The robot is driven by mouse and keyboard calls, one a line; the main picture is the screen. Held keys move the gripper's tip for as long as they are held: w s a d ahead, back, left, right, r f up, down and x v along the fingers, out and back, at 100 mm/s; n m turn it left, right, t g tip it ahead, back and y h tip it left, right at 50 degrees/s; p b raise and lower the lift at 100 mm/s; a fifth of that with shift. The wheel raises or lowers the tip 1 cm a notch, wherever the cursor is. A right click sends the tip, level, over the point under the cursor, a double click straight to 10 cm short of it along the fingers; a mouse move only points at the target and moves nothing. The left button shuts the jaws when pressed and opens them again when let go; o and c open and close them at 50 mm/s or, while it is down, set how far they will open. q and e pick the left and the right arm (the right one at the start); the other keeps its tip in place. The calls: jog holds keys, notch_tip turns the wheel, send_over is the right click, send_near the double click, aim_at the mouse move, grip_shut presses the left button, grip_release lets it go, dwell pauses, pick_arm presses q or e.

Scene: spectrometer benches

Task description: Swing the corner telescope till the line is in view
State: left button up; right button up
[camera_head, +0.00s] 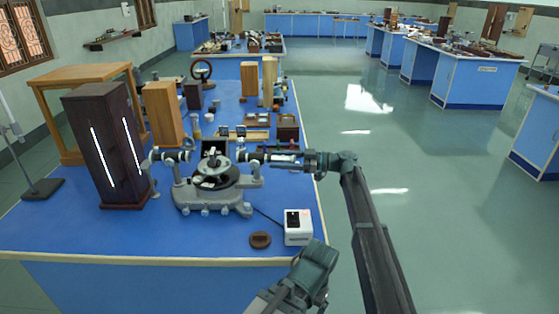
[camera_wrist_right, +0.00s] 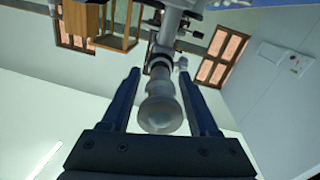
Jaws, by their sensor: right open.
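The grey spectrometer (camera_head: 215,196) stands on the blue bench, with a round dark table in its middle. Its telescope (camera_head: 268,157) points to the right, and a second tube (camera_head: 171,156) points left toward the dark lamp housing. In the right wrist view the telescope's pale eyepiece end (camera_wrist_right: 161,108) lies between the two fingers. My right gripper (camera_head: 300,160) is at that outer end; its fingers (camera_wrist_right: 160,82) are open on either side of the tube, with gaps visible. The view through the eyepiece does not show.
The tall dark lamp housing (camera_head: 103,148) with two lit slits stands at the left. A small white box (camera_head: 298,228) and a brown disc (camera_head: 260,240) lie near the front right. Wooden blocks (camera_head: 163,113) and other apparatus crowd the bench behind. The front left bench top is clear.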

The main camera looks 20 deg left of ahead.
grip_shut()
dwell(0.3)
dwell(1.1)
